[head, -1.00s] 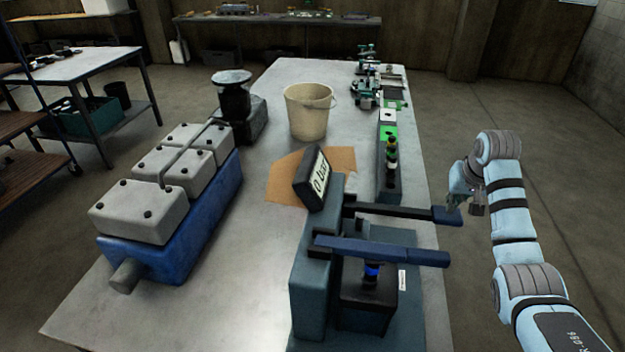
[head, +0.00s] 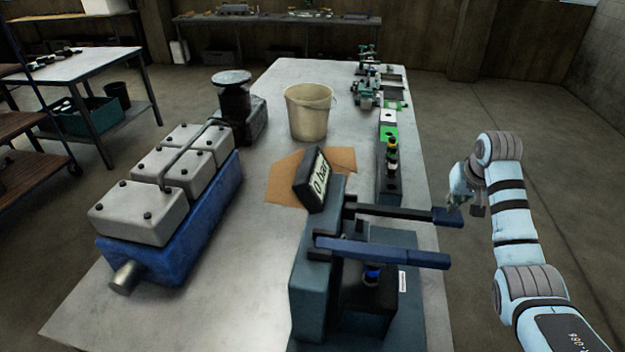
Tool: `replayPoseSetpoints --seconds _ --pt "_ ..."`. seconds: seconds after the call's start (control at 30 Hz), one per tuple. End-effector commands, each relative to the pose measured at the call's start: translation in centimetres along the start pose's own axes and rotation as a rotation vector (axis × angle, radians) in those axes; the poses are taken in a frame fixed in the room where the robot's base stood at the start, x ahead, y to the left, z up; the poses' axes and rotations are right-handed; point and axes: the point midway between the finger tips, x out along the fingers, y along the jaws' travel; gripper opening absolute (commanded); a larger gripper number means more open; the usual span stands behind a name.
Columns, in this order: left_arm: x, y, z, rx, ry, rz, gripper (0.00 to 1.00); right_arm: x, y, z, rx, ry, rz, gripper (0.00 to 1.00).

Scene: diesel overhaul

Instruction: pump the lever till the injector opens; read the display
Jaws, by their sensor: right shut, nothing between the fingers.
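The injector tester (head: 309,290) stands at the near right of the table. Its tilted display (head: 319,184) reads "0 bar". Two levers reach out to the right: a blue one (head: 385,252) in front and a darker one with a blue tip (head: 395,213) behind. A dark block with a blue-ringed part, perhaps the injector (head: 372,274), sits below the front lever. My right gripper (head: 452,208) is shut and empty, close to the tip of the rear lever; I cannot tell whether it touches. My left gripper is out of view.
A blue engine (head: 175,245) with grey covers fills the table's left side. A beige bucket (head: 308,112), a black stand (head: 236,105) and brown cardboard (head: 340,160) lie beyond. A dark rack (head: 388,180) stands along the right edge. Floor right of the table is clear.

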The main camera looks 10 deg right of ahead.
Motion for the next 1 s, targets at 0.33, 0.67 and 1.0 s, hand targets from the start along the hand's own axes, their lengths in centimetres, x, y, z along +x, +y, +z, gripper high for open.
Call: replayPoseSetpoints --seconds 0.33,0.67,1.0 --pt "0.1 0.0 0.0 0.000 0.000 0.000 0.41 0.3 0.0 0.1 0.000 -0.001 0.000 0.00" --pt "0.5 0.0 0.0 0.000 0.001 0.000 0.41 2.5 -0.2 1.1 0.000 -0.001 0.000 0.00" --pt "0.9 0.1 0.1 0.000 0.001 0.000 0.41 4.7 -0.3 2.1 0.000 -0.003 0.000 0.00"
